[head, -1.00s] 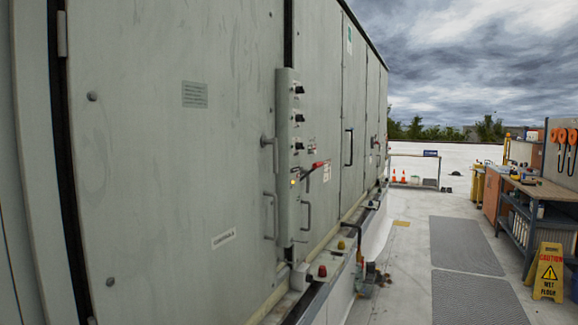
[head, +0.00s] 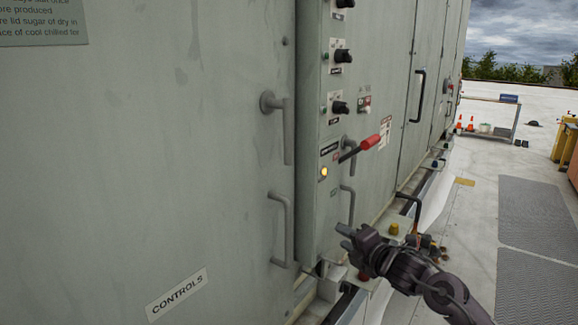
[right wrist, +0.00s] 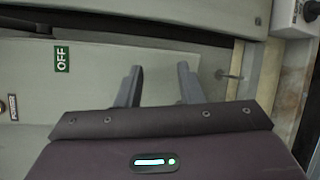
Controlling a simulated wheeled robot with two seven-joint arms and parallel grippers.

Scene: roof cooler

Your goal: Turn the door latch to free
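The door latch (head: 287,125) is a grey lever on a round boss near the right edge of the grey door marked CONTROLS (head: 150,190). Its arm hangs straight down. A grey pull handle (head: 279,230) is below it on the same door. My right gripper (head: 343,237) is lower and to the right of the latch, in front of the narrow switch panel, apart from the latch. In the right wrist view its two fingers (right wrist: 158,72) are spread with nothing between them. The latch cannot be made out there. My left gripper is not in view.
The switch panel (head: 322,215) beside the door carries black knobs, a lit yellow lamp (head: 324,172) and a red-gripped lever (head: 368,143) sticking out. A ledge with pipe and yellow and red caps runs below. The walkway at right (head: 480,215) is open floor.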

